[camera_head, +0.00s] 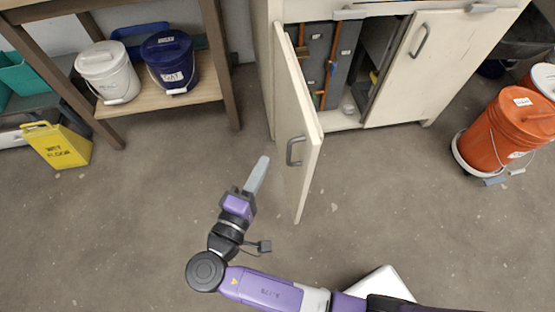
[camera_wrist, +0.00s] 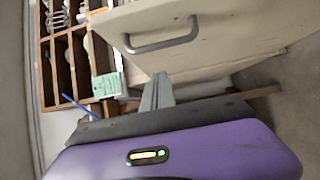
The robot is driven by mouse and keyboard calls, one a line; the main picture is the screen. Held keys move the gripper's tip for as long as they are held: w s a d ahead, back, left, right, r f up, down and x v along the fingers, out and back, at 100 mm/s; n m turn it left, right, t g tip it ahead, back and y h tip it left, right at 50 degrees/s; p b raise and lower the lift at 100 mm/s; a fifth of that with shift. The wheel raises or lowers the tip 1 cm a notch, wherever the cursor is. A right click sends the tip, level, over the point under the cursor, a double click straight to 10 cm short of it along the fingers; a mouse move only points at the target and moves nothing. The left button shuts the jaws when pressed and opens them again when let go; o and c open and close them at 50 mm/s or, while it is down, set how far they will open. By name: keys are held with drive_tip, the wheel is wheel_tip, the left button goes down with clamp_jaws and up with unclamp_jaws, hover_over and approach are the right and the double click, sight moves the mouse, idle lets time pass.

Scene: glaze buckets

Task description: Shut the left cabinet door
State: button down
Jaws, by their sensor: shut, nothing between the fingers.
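The left cabinet door (camera_head: 299,135) is a cream panel that stands wide open, swung out from the cabinet toward me. Its grey bar handle (camera_head: 293,151) faces left in the head view, and the handle (camera_wrist: 161,36) shows near the top of the wrist view. My gripper (camera_head: 262,162) is shut and empty. It is just left of the door's handle side, and in the head view a small gap shows between its tip and the door. In the wrist view the fingers (camera_wrist: 157,92) point toward the door panel (camera_wrist: 215,30); I cannot tell whether they touch.
The cabinet's right door (camera_head: 435,55) is closed or nearly so. A wooden shelf (camera_head: 165,95) with a white bucket (camera_head: 107,72) and a blue bucket (camera_head: 169,61) stands at left, near a yellow floor sign (camera_head: 57,146). An orange bucket (camera_head: 505,130) stands at right. Floor between is clear.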

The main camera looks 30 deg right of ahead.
drive_tip(key=shift+s+d, duration=0.15)
drive_tip(key=shift+d, duration=1.95)
drive_tip(key=shift+d, duration=0.1)
